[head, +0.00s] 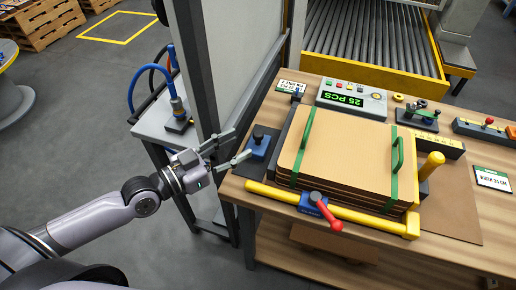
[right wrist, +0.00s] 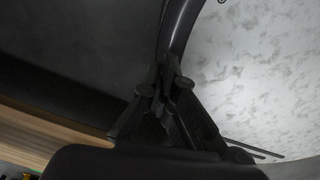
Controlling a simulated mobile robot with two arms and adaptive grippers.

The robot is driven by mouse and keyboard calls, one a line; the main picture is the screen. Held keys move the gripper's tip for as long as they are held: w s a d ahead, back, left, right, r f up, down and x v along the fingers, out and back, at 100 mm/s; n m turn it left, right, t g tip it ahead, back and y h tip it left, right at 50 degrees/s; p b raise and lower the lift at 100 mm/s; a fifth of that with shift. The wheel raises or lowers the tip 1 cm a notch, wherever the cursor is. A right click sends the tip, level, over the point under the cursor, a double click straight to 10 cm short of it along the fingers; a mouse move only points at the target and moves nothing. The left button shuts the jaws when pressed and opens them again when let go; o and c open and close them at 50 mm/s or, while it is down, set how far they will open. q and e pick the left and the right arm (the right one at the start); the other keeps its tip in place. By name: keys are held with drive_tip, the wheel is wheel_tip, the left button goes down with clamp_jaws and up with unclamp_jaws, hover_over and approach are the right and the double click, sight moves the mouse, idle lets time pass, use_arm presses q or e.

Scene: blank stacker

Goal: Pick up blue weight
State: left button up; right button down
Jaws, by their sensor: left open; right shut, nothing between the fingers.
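The blue weight (head: 259,146) is a small blue block on a dark pad (head: 266,134) at the left end of the wooden workbench. My left gripper (head: 241,142) is open and reaches in from the left, with its fingertips at the bench's left edge, close to the weight. The nearer finger points toward the weight's left side; whether it touches cannot be told. The weight is not held. My right gripper (right wrist: 165,92) is shut and empty in the right wrist view, dark and partly hidden; it is not seen in the head view.
A stack of cardboard sheets (head: 340,150) with green straps sits right of the weight, behind a yellow bar (head: 340,213) and a red-handled clamp (head: 322,210). A counter (head: 352,98) stands behind. A dark frame post (head: 190,70) rises just behind my left gripper.

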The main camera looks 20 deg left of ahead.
sight(258, 133)
use_arm(q)
drive_tip(key=shift+w+a+x, duration=0.1)
drive_tip(key=shift+a+x, duration=0.05)
drive_tip(key=shift+x, duration=1.8)
drive_tip(key=shift+w+a+x, duration=0.1)
drive_tip(key=shift+a+x, duration=0.05)
drive_tip(key=shift+x, duration=1.85)
drive_tip(key=shift+f, duration=0.15)
drive_tip(key=shift+c, duration=0.2)
clamp_jaws()
